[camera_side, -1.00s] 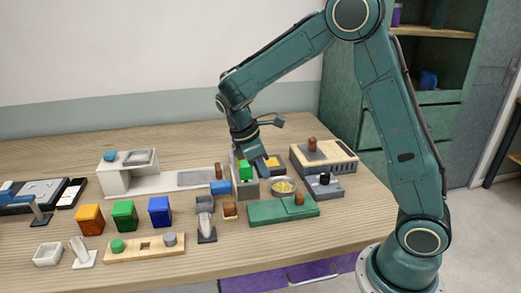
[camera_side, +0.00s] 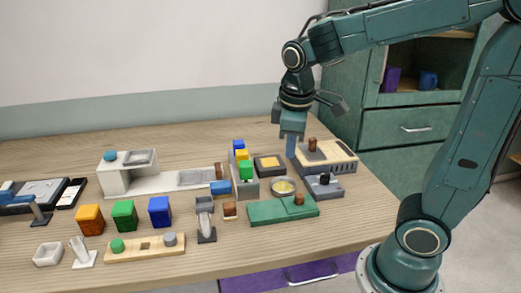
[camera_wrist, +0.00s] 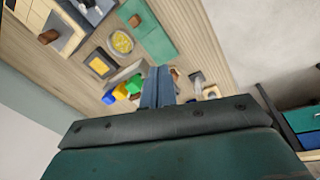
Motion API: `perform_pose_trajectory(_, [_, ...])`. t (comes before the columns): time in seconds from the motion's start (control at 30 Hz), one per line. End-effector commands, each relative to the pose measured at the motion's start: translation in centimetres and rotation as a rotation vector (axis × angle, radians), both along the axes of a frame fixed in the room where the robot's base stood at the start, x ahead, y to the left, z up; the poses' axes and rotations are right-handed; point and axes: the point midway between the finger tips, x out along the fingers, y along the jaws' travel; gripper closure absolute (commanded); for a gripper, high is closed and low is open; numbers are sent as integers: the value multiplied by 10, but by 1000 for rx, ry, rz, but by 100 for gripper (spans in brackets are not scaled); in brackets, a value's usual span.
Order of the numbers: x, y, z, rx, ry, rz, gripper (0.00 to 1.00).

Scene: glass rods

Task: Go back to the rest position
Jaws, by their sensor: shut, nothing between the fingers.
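My gripper (camera_side: 290,148) is shut and empty. In the side view it hangs above the back right of the table, pointing down, in front of the wooden-topped box (camera_side: 325,155) and right of the dark tray with a yellow centre. In the wrist view its closed blue-grey fingers (camera_wrist: 158,88) reach up the picture, with the table beyond them. The blue, yellow and green blocks (camera_side: 246,170) stand in a row by a grey upright holder, left of my gripper. They also show in the wrist view (camera_wrist: 119,91), left of the fingers.
A dark tray with a yellow centre (camera_side: 270,161), a round bowl of yellow bits (camera_side: 283,187) and a green board (camera_side: 283,210) lie near the gripper. Orange, green and blue cubes (camera_side: 124,214) stand at left front. A green cabinet (camera_side: 405,125) stands behind the table.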

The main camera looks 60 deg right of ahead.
Motion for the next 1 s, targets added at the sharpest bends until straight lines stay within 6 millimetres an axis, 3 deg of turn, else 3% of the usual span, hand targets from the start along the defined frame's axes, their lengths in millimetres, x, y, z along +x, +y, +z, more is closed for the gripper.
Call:
perform_pose_trajectory(0.3, [-45, 13, 22, 86, -178, -143, 100])
perform_pose_trajectory(0.6, [-84, 28, 28, 187, -323, -268, 100])
perform_pose_trajectory(1.0, [-106, 38, 27, 257, -398, -340, 100])
